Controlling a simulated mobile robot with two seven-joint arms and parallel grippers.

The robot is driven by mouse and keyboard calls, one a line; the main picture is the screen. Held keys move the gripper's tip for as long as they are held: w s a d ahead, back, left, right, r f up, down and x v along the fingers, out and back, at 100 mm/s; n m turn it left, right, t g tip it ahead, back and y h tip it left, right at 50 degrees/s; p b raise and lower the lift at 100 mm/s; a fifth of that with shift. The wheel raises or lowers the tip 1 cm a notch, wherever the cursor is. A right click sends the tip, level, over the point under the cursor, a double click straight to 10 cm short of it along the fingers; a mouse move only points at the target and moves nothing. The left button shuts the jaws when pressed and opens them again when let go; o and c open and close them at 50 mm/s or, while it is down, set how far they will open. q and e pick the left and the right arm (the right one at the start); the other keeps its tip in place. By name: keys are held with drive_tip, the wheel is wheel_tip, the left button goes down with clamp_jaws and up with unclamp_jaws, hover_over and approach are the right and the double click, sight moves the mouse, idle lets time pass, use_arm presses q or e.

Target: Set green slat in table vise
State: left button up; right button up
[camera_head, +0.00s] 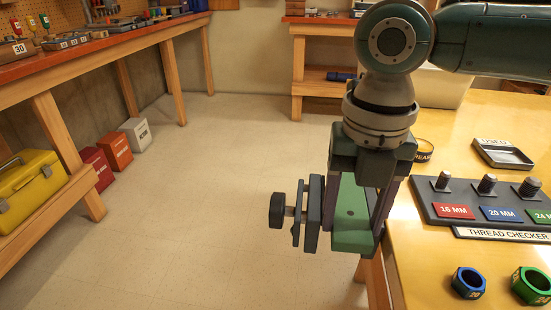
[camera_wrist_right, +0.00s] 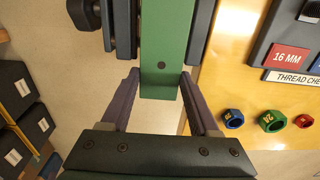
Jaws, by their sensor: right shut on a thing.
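My right gripper (camera_head: 356,222) points down at the table's left edge and is shut on the green slat (camera_head: 350,200). In the right wrist view the fingers (camera_wrist_right: 160,76) sit on either side of the near end of the slat (camera_wrist_right: 163,45), which has a small dark dot. The table vise, with a dark knob (camera_head: 277,210) and upright dark jaw plates (camera_head: 314,212), is at the table's edge. In the wrist view the slat runs between a dark vise jaw (camera_wrist_right: 121,28) and another dark piece on the right. Whether it rests on the vise is hidden. My left gripper is out of view.
On the yellow table (camera_head: 420,270) stand a thread checker (camera_head: 490,205) with several studs, a blue nut ring (camera_head: 468,283), a green one (camera_head: 532,285) and a dark tray (camera_head: 502,154). The floor left of the vise is open. Workbenches line the walls.

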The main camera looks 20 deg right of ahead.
drive_tip(key=shift+f, duration=0.5)
drive_tip(key=o, duration=1.4)
drive_tip(key=shift+o, duration=0.2)
